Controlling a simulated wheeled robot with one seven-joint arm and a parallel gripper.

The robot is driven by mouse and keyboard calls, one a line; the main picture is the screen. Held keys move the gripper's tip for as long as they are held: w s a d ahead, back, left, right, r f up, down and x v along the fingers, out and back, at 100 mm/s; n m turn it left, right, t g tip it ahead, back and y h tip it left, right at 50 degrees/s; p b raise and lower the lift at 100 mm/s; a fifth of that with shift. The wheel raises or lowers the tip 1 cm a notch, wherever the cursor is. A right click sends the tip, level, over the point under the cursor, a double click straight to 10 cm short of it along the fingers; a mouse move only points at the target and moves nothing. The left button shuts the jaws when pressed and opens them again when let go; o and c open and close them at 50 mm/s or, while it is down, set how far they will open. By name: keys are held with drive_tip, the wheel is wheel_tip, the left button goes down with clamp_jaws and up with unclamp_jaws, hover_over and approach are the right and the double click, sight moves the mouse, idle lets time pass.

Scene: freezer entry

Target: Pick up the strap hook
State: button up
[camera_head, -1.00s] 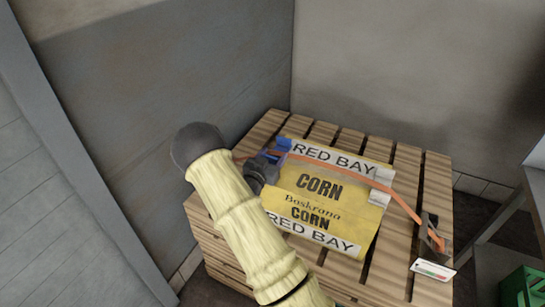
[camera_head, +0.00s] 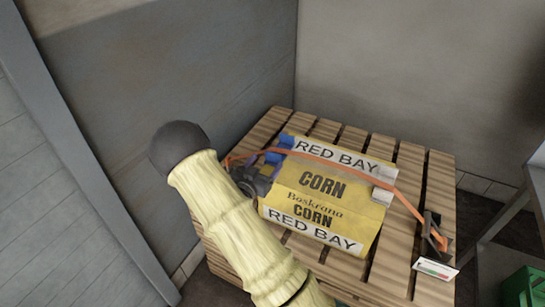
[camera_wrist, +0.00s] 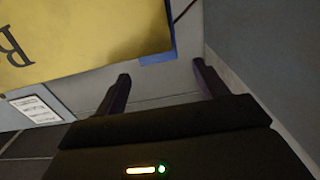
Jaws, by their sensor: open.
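An orange strap (camera_head: 345,171) runs across the top of a yellow corn box (camera_head: 322,184). At its right end a dark hook-like fitting (camera_head: 434,231) sits at the pallet's right edge; I take this for the strap hook. The strap's left end runs past the box's left edge and is partly hidden by my arm. My gripper (camera_head: 266,171) is at the box's left side, far from that fitting. In the wrist view my gripper (camera_wrist: 161,69) is open with nothing between its fingers, and a thin dark red line, perhaps the strap (camera_wrist: 185,11), shows beyond them.
The box rests on a wooden slatted pallet stack (camera_head: 415,185) in a wall corner. A blue piece (camera_head: 284,141) sits on the box's back left corner. A white label (camera_head: 435,269) is at the pallet's front right. A green crate (camera_head: 522,288) and metal table stand at right.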

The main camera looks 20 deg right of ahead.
drive_tip(key=v, duration=0.4)
drive_tip(key=shift+s+a, duration=0.2)
drive_tip(key=shift+s, duration=0.05)
